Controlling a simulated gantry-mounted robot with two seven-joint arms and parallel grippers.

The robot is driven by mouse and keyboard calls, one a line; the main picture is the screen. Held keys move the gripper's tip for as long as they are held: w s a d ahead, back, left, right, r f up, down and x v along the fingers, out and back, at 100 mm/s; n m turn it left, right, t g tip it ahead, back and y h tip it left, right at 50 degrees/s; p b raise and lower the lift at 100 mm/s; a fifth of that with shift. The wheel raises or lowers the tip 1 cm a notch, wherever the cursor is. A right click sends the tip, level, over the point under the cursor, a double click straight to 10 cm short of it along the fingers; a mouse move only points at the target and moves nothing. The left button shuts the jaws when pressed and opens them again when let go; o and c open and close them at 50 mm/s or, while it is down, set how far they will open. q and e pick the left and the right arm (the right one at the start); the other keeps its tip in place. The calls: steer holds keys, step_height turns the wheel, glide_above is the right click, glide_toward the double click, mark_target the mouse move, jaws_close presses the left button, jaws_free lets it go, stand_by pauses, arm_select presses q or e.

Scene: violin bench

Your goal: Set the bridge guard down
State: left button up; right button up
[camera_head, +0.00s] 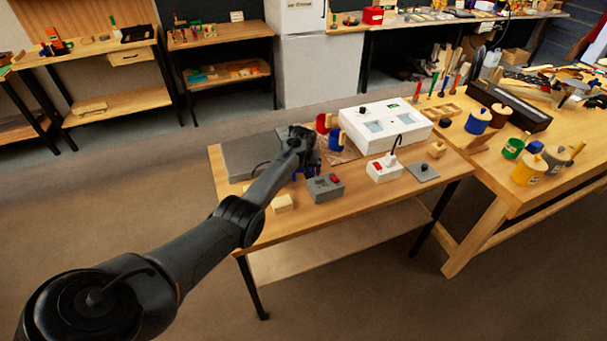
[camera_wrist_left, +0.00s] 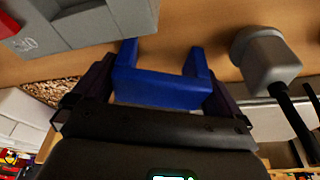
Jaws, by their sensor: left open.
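A blue U-shaped piece, which looks like the bridge guard (camera_wrist_left: 155,90), sits between the dark fingers of my left gripper (camera_wrist_left: 160,75) in the left wrist view. Its two prongs point away from my palm, over the wooden table. The fingers stand on either side of it, open. I cannot tell whether it fully rests on the wood. In the head view my left gripper (camera_head: 309,160) is low over the small table, and only bits of blue show beneath it. My right gripper is not in view.
A grey box with a red switch (camera_head: 325,187) stands close beside my left gripper. A flat grey plate (camera_head: 243,158) lies left. Red and blue mugs (camera_head: 338,139) and a large white unit (camera_head: 382,124) stand behind.

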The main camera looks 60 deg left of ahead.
arm_select(q)
steer(key=c, duration=0.8)
steer(key=shift+o, duration=0.2)
steer(key=shift+r, duration=0.15)
